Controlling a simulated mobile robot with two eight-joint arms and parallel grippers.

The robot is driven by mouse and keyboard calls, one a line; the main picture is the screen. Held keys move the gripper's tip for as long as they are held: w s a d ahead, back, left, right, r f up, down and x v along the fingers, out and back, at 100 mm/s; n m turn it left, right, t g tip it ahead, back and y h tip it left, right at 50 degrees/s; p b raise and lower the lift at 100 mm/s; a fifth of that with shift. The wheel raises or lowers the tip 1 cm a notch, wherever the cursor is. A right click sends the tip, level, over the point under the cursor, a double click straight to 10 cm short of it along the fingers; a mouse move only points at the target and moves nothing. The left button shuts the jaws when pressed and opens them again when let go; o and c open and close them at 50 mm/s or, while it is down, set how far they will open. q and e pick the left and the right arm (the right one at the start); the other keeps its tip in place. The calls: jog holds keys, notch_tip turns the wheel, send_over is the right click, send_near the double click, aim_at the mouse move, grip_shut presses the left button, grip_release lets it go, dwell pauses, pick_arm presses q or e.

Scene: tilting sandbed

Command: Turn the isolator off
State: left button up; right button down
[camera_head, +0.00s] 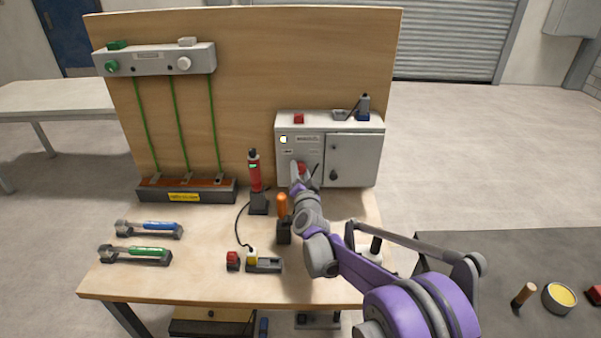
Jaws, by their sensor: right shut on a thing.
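The isolator is a red rotary handle (302,168) on the front of the light grey electrical box (353,146) at the back right of the wooden bench. My right gripper (303,174) is at the handle and shut on it; the fingers partly cover it, so its exact angle is hard to tell. My left gripper is not in view.
A red tester (254,172) stands in a holder left of my arm, with an orange-handled tool (282,206) nearer. Torque wrenches with blue (160,226) and green (148,252) grips lie at left. A grey rail with green cables (155,60) hangs on the board.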

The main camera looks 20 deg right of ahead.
jog(key=shift+f+b, duration=0.1)
jog(key=shift+b, duration=0.2)
jog(key=n+b, duration=0.5)
jog(key=b, duration=0.2)
jog(key=n+g+b, duration=0.1)
jog(key=n+b, duration=0.4)
jog(key=b, duration=0.3)
jog(key=shift+a+n+h, duration=0.15)
jog(key=shift+n+h, duration=0.15)
pick_arm(q)
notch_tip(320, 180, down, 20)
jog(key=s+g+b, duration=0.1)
jog(key=b, duration=0.1)
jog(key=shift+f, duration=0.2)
pick_arm(e)
jog(key=shift+n+g, duration=0.3)
jog(key=shift+n, duration=0.9)
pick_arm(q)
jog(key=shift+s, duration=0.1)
pick_arm(e)
jog(key=shift+c, duration=1.6)
grip_release()
jog(key=shift+r, duration=0.2)
jog(key=shift+h, duration=0.3)
